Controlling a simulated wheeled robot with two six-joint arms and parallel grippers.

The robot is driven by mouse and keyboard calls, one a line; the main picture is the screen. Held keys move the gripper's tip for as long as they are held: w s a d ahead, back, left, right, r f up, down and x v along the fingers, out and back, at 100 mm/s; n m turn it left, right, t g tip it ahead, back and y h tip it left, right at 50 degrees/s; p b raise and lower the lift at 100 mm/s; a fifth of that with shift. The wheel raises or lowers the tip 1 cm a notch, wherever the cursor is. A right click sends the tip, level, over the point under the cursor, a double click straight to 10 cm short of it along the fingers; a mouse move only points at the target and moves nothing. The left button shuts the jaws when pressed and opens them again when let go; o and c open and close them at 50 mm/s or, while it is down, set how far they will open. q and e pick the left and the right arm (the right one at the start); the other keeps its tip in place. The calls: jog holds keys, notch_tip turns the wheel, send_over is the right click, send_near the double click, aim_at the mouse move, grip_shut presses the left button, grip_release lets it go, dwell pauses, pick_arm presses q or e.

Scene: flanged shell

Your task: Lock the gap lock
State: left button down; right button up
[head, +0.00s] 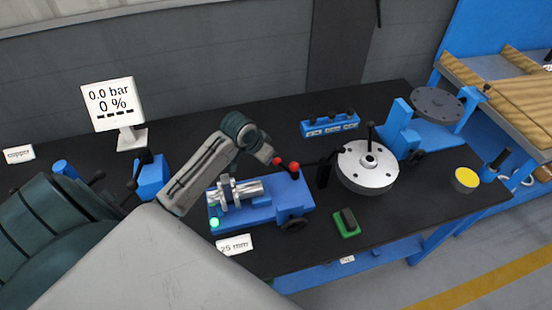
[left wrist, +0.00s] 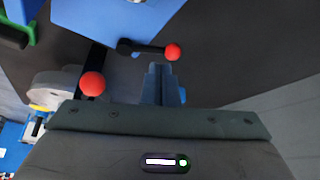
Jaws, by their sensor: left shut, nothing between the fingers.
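Two red-knobbed levers stand on the blue fixture (head: 262,210); their knobs, the left red knob (head: 279,162) and the right red knob (head: 293,167), sit close together at its back. No label shows which one is the gap lock. My left gripper (head: 272,158) is beside these knobs, its fingers largely hidden in the head view. In the left wrist view the fingers (left wrist: 162,82) are shut and empty. One red knob (left wrist: 173,52), on a black lever arm, is just beyond the fingertips; contact is unclear. Another red knob (left wrist: 93,83) is left of them. My right gripper is not in view.
A silver flanged part (head: 238,191) lies on the fixture, near a lit green lamp (head: 215,223). A display (head: 112,103) reads 0.0 bar and 0 %. A round white plate (head: 366,172) stands to the right.

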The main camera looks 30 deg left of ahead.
aim_at(282, 166)
pick_arm(q)
jog(key=p+x, duration=0.2)
jog(key=x, duration=0.6)
jog(key=shift+d+f+p, duration=0.2)
jog(key=shift+p, duration=0.1)
jog(key=shift+w+f, duration=0.2)
jog(key=shift+f, duration=0.35)
